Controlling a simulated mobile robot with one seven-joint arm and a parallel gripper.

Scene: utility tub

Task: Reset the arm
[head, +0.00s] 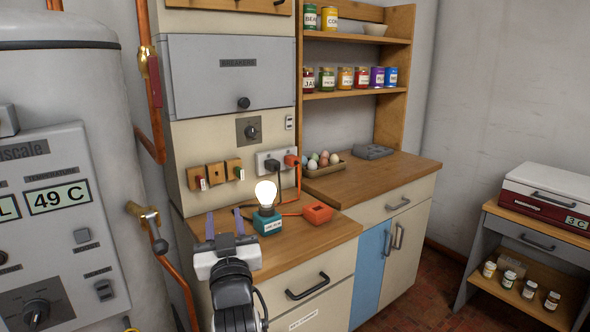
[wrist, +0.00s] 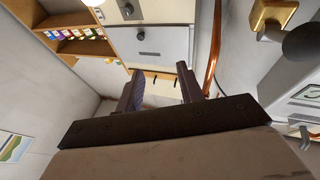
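My gripper (head: 224,223) is in the head view at the lower centre, in front of the left counter. Its two fingers point up and forward and stand apart, with nothing seen between them. In the wrist view my gripper (wrist: 159,88) also shows its fingers spread, with an empty gap. My white wrist and dark forearm rise from the bottom of the head view. The fingers appear to the left of a lit bulb on a teal base (head: 267,222); I cannot tell how far apart they are.
An orange box (head: 318,213) sits by the bulb, with cords to the socket plate (head: 270,161). A tank with a control panel (head: 62,215) and copper pipes stands left. An egg tray (head: 322,167) is on the right counter (head: 385,172). A low cabinet (head: 540,240) stands far right.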

